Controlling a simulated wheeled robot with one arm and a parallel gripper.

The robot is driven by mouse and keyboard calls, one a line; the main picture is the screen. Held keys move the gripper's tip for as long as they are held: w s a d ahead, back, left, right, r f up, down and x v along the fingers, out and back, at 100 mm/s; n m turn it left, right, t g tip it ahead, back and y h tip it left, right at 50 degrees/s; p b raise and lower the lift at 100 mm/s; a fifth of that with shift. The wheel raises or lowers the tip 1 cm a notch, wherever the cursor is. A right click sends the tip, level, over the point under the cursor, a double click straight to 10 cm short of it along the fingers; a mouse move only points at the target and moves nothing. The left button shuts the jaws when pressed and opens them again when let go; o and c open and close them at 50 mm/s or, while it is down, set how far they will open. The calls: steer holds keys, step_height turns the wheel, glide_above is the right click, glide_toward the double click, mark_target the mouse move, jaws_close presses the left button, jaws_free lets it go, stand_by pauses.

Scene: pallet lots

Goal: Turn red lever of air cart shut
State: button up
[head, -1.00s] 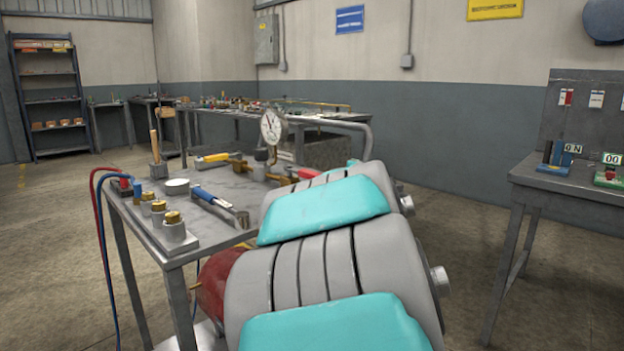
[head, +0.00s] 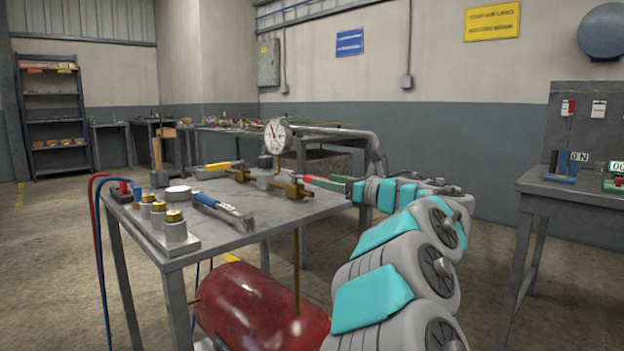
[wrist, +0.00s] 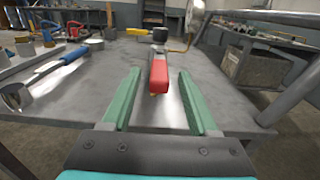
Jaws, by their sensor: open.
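The red lever (wrist: 159,74) sits between the two green fingers of my gripper (wrist: 160,90) in the wrist view, pointing toward me. A gap shows on both sides of it. In the head view my gripper (head: 328,182) reaches in from the right at the cart's edge, beside a brass valve (head: 291,188); the red of the lever is mostly hidden by the fingers there. My gripper is open. The air cart (head: 280,215) has a grey metal top, a red tank (head: 262,310) below and a round gauge (head: 277,136) behind the valve.
A grey rail (head: 350,132) curves along the cart's back right. Another bench (head: 560,190) stands at right.

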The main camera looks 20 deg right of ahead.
mark_target(309, 175)
steer(key=x, duration=0.7)
steer(key=shift+w, duration=0.1)
jaws_close()
stand_by(0.3)
stand_by(0.9)
